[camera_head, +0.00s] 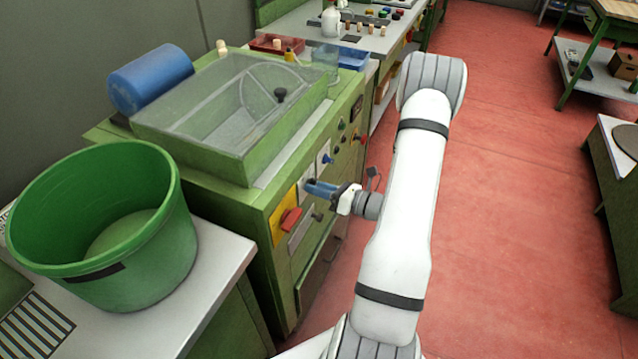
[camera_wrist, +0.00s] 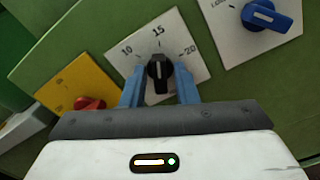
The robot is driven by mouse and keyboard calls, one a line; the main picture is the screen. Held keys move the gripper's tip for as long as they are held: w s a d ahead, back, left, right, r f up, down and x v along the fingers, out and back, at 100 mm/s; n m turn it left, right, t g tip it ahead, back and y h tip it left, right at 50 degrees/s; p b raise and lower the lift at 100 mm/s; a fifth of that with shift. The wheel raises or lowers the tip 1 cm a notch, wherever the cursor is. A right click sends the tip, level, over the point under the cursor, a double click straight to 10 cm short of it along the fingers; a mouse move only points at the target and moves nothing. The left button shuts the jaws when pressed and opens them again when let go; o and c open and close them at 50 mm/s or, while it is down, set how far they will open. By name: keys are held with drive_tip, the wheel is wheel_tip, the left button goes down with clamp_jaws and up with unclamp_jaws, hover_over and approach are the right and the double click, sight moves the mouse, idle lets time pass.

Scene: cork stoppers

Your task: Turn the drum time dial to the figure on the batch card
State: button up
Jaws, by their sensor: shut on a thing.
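The time dial (camera_wrist: 158,79) is a black knob on a white plate (camera_wrist: 180,33) marked 10, 15 and 20. Its pale pointer mark faces up at about 15. My gripper (camera_wrist: 158,92) is shut on the knob, with one blue finger on each side. In the head view my gripper (camera_head: 318,188) is at the front panel of the green drum machine (camera_head: 262,208), and its fingers hide the dial. I cannot make out a batch card or its figure in either view.
A red switch (camera_wrist: 89,103) on a yellow plate is left of the dial. A blue selector knob (camera_wrist: 266,16) is at the upper right. A green tub (camera_head: 150,255) stands on the bench at left. The red floor (camera_head: 510,200) right of my arm is clear.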

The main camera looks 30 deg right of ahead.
drive_tip(key=shift+d+r+m, duration=0.1)
drive_tip(key=shift+r+m, duration=0.05)
drive_tip(key=shift+m, duration=0.15)
drive_tip(key=shift+w, duration=0.1)
drive_tip(key=o, duration=0.7)
drive_tip(key=v, duration=0.7)
drive_tip(key=shift+s+d+b, duration=0.2)
drive_tip(key=shift+s+b, duration=0.1)
drive_tip(key=shift+s, duration=0.05)
